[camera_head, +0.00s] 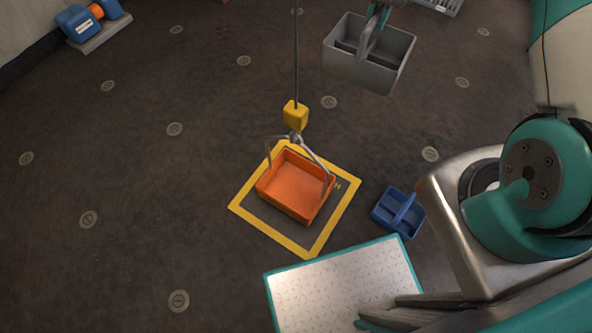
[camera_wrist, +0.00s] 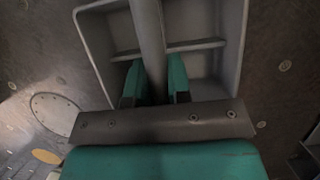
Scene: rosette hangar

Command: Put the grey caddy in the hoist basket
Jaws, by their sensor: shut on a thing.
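The grey caddy (camera_head: 392,72) hangs in the air at the top of the head view, above and beyond the basket. My gripper (camera_head: 377,14) is shut on its handle, with the teal fingers partly cut off by the frame edge. In the wrist view the teal fingers (camera_wrist: 155,82) stand on both sides of the handle, and the caddy's divided inside (camera_wrist: 205,68) shows empty. The orange hoist basket (camera_head: 292,190) is open and looks empty. It hangs by grey arms from a yellow hook block (camera_head: 295,113) over a yellow-bordered square.
A blue caddy (camera_head: 398,213) stands on the floor right of the basket. A white-topped, teal-edged surface (camera_head: 340,290) is in front. A hoist cable (camera_head: 296,55) rises above the basket. A blue and orange object (camera_head: 92,20) lies far left. The left floor is clear.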

